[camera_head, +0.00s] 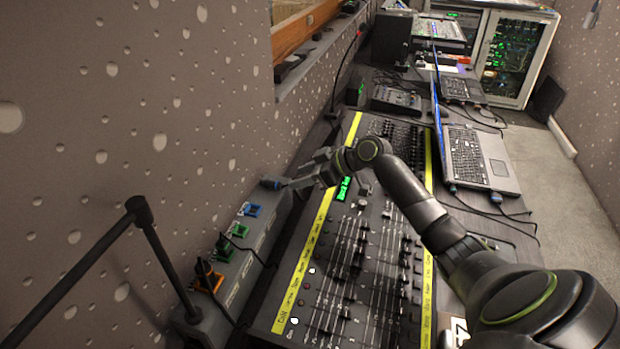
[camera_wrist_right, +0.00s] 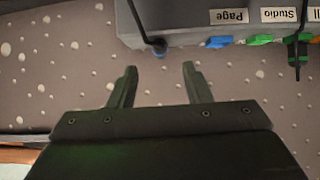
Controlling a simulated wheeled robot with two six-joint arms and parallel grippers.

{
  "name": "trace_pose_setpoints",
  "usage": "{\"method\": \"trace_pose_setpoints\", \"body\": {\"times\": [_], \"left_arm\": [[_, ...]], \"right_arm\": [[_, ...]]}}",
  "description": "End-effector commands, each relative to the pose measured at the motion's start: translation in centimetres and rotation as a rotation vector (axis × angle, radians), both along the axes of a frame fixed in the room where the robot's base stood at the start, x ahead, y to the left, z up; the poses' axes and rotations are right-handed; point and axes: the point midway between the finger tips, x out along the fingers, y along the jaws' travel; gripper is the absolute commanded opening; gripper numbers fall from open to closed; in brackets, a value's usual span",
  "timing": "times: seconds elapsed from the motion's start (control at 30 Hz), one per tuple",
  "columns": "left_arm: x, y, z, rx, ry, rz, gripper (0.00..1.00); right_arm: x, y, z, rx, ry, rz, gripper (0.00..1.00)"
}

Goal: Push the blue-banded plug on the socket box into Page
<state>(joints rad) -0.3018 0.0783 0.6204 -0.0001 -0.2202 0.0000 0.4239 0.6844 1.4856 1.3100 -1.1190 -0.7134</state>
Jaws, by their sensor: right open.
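The socket box (camera_head: 245,265) runs along the left side of the mixing desk. The blue-banded plug (camera_head: 270,184) is at the box's far end, and its dark cable shows in the right wrist view, where the plug (camera_wrist_right: 157,47) hangs at the box edge. The blue Page socket (camera_head: 250,209) looks empty; its label (camera_wrist_right: 229,16) reads Page in the right wrist view, to the right of the plug. My right gripper (camera_head: 303,169) is open beside the plug. In the wrist view its fingertips (camera_wrist_right: 160,75) are apart, with the plug beyond the gap, not gripped. My left gripper is not in view.
Green sockets (camera_head: 238,230) and an orange socket (camera_head: 209,278) with a black plug continue along the box. A dark jointed stand (camera_head: 138,210) crosses the near left. The fader desk (camera_head: 350,270) lies under my right arm. The speckled wall (camera_head: 130,120) is close behind the box.

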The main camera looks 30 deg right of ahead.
Motion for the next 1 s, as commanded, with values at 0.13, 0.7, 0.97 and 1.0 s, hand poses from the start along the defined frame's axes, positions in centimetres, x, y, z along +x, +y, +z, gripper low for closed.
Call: {"method": "trace_pose_setpoints", "body": {"times": [0.13,0.7,0.97,1.0], "left_arm": [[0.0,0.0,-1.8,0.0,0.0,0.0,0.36],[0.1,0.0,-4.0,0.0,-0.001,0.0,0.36],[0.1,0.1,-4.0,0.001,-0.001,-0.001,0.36],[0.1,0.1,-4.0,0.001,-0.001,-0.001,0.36]], "right_arm": [[1.5,1.4,-1.7,0.004,0.0,0.001,0.45],[4.2,3.8,-3.7,0.0,0.002,0.0,0.45],[4.2,3.8,-3.7,0.0,0.002,0.0,0.37],[4.2,3.8,-3.7,0.0,0.002,0.0,0.31]]}}
